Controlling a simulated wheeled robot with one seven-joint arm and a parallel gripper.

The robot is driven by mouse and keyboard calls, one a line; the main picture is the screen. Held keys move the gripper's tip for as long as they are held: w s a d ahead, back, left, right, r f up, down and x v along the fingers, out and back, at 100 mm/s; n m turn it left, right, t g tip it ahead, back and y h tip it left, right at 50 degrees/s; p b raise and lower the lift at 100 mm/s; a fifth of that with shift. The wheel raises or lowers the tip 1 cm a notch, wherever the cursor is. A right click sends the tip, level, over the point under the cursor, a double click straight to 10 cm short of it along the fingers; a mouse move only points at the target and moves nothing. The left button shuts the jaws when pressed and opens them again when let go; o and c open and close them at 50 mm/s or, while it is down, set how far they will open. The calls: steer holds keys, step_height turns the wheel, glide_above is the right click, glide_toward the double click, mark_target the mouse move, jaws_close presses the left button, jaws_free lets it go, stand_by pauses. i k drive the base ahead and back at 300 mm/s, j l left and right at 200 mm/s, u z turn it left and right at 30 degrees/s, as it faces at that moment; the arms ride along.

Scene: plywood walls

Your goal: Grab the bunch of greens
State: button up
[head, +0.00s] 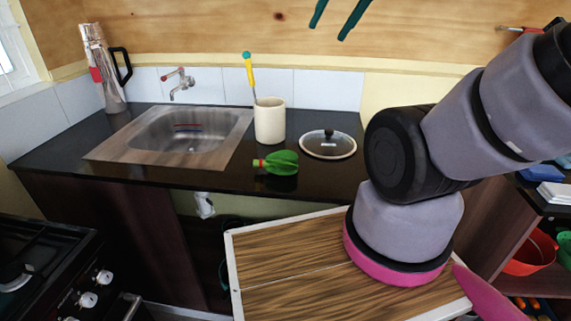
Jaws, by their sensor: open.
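A bunch of greens (283,163) lies on its side on the black countertop (330,180), close to the front edge. Its leafy end points right, and a narrow end with red and yellow points left. It lies in front of a cream cup and left of a glass lid. My arm rises at the right and leaves the picture at the upper right. My gripper is outside this view, so its place relative to the greens does not show.
A cream cup (270,124) with a yellow-handled tool stands behind the greens. A glass lid (328,144) lies to the right. A steel sink (190,130) and flask (102,70) are left. A stove (55,280) is lower left.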

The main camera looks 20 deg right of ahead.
mark_target(282, 162)
steer(key=j+z, duration=0.1)
steer(key=z, duration=0.25)
steer(key=j+z, duration=0.1)
steer(key=z, duration=0.55)
steer(key=k+j+z, duration=0.1)
steer(key=j+z, duration=0.3)
steer(key=k+j+z, duration=0.2)
steer(key=z, duration=0.25)
steer(key=k+j, duration=0.1)
steer(key=j, duration=0.2)
